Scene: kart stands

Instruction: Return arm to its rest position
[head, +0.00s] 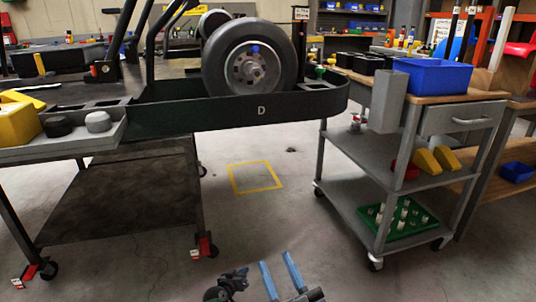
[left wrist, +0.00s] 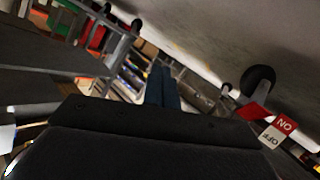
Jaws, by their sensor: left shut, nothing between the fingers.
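My left gripper (left wrist: 162,88) shows in the left wrist view as two blue fingers close together beyond its black housing. It is shut with nothing between the fingers. At the bottom middle of the head view, two blue finger-like bars point up and forward over the bare floor, a small gap apart, with dark arm parts beside them. I cannot tell from this view which arm each bar belongs to. The bars touch nothing visible. The rest of the arms is cut off below the frame.
The kart stand (head: 215,116), with a black tyre (head: 223,57), is at left. Its caster with a red brake tag (head: 206,247) is near the bars and shows in the left wrist view (left wrist: 258,80). A grey trolley (head: 368,200) with a blue bin (head: 435,77) is at right. Floor between is clear.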

